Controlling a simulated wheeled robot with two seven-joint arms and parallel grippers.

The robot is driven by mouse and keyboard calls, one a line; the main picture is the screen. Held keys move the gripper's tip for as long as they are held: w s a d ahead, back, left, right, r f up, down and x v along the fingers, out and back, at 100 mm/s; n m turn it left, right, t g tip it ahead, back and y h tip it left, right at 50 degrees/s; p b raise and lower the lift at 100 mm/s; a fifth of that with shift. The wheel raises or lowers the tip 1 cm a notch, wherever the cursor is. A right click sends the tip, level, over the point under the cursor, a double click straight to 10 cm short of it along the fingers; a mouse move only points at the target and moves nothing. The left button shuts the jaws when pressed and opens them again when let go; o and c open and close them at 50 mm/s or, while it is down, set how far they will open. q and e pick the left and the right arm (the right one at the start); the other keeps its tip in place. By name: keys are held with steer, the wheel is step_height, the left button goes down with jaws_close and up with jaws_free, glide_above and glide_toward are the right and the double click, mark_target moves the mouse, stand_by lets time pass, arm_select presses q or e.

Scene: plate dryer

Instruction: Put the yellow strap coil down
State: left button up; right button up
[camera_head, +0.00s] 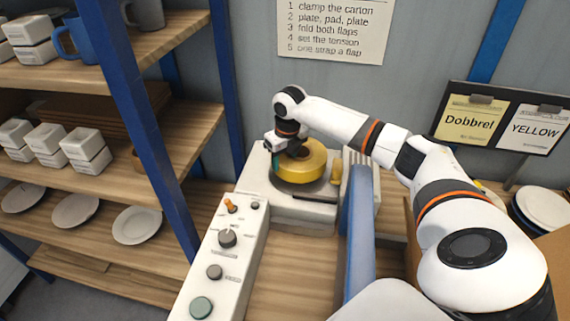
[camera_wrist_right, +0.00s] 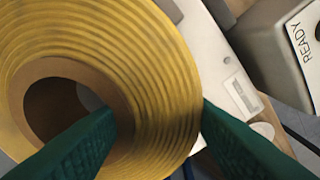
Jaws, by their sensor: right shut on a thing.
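The yellow strap coil (camera_head: 303,165) is a thick ring with a brown core, over a dark round base on the white machine (camera_head: 312,208). I cannot tell whether it touches that base. My right gripper (camera_head: 277,158) is at the coil's left side, partly hidden by its own wrist. In the right wrist view the coil (camera_wrist_right: 155,70) fills the left half. The green fingers of the right gripper (camera_wrist_right: 156,110) are shut on its wall, one in the core hole and one outside. My left gripper is not in view.
A control panel (camera_head: 217,258) with knobs stands in front of the machine. A blue bar (camera_head: 356,235) is to its right. Wooden shelves (camera_head: 130,265) with plates, cartons and mugs are at left. A sign board (camera_head: 500,118) and stacked plates (camera_head: 543,207) are at right.

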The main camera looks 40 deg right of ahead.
steer(key=shift+f+p, duration=0.3)
steer(key=shift+f, duration=1.2)
steer(key=o, duration=1.4)
steer(key=r, duration=0.4)
steer(key=s+r+b, duration=0.1)
steer(key=r, duration=0.3)
steer(key=r+b, duration=0.1)
steer(key=r, duration=0.3)
steer(key=shift+s+a, duration=0.1)
steer(key=shift+s, duration=0.15)
